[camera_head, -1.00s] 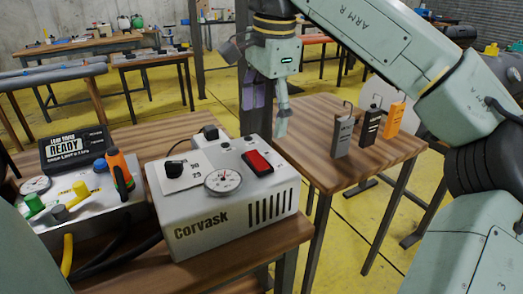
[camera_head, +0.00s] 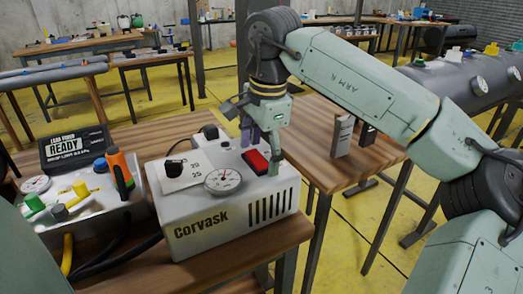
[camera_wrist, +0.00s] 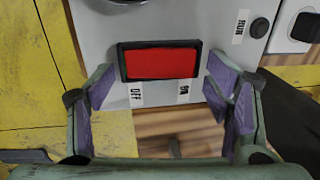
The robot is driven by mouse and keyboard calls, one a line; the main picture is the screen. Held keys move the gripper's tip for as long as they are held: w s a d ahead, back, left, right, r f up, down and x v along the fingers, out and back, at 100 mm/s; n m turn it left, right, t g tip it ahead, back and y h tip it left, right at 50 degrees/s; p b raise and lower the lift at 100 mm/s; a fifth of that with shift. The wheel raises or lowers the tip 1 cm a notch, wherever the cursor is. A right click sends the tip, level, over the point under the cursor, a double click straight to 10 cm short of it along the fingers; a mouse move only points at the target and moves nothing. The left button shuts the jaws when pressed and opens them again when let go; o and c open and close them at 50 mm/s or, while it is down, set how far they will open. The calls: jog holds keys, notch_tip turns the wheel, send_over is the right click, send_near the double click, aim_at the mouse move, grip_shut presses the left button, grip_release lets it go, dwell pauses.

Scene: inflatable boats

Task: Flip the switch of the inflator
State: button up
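The inflator (camera_head: 220,235) is a white box marked Corvask on the wooden table, with a round gauge (camera_head: 222,181) and a black knob on top. Its red rocker switch (camera_head: 255,162) sits at the back right of the top. In the wrist view, the red switch (camera_wrist: 160,62) lies in a black frame, with an OFF label (camera_wrist: 136,97) at lower left and an ON label (camera_wrist: 184,93) at lower right. I cannot tell which side is pressed. My gripper (camera_head: 262,150) is open and empty above the switch, its purple-padded fingers on either side of it.
A console (camera_head: 85,205) with a READY display and an orange-handled tool stands left of the inflator. A table (camera_head: 315,165) at right holds upright tagged blocks, partly hidden by my arm. A dark hose runs from the inflator's left side.

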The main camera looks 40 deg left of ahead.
aim_at(262, 159)
jog(key=c, duration=1.1)
jog(key=shift+o, duration=0.2)
jog(key=p, duration=0.3)
jog(key=shift+a+r+h, duration=0.15)
jog(key=shift+r+h, duration=0.2)
jog(key=shift+h, duration=0.05)
jog(key=shift+f, duration=0.3)
jog(key=o, duration=1.2)
jog(key=shift+c, duration=0.2)
jog(key=shift+r, duration=0.1)
notch_tip(262, 159, up, 12)
jog(key=shift+d, duration=0.25)
jog(key=shift+c, duration=0.3)
